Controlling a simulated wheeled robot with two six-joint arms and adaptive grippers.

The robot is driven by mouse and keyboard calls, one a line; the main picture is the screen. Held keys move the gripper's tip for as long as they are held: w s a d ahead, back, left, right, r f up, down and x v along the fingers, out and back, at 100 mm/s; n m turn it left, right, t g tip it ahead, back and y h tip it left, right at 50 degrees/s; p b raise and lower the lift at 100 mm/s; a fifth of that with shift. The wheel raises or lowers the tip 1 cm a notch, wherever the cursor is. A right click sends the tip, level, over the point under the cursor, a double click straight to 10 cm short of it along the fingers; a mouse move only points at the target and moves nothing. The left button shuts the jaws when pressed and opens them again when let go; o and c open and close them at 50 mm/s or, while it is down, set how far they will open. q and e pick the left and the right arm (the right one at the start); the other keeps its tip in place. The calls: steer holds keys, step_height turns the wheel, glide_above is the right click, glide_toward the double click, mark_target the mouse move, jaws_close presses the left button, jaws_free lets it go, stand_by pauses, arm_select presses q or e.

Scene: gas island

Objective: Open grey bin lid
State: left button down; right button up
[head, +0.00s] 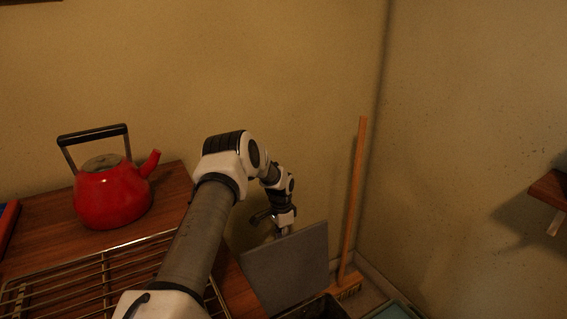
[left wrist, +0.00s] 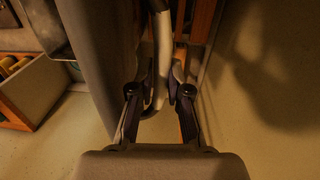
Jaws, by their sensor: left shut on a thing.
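The grey bin lid (head: 288,268) stands raised and steeply tilted beside the wooden counter in the head view. Below it, part of the dark bin opening (head: 318,308) shows at the bottom edge; the rest of the bin is out of frame. My left gripper (head: 284,230) is behind the lid's upper edge, partly hidden by it. In the left wrist view, my left gripper (left wrist: 160,82) is shut around a pale curved handle (left wrist: 162,55), with the grey lid (left wrist: 95,60) just left of it. My right gripper is not in view.
A red kettle (head: 113,195) and a wire rack (head: 95,275) are on the wooden counter (head: 45,228). A broom (head: 354,200) leans in the corner, right of the lid. A teal-edged container (head: 393,310) is at the bottom. A wooden shelf (head: 550,187) juts from the right wall.

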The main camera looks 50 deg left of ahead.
arm_select(q)
steer(key=shift+a, duration=0.35)
steer(key=c, duration=1.4)
jaws_free()
steer(key=shift+a, duration=0.1)
steer(key=shift+a+f, duration=0.15)
steer(key=shift+f, duration=0.05)
step_height(320, 180, up, 10)
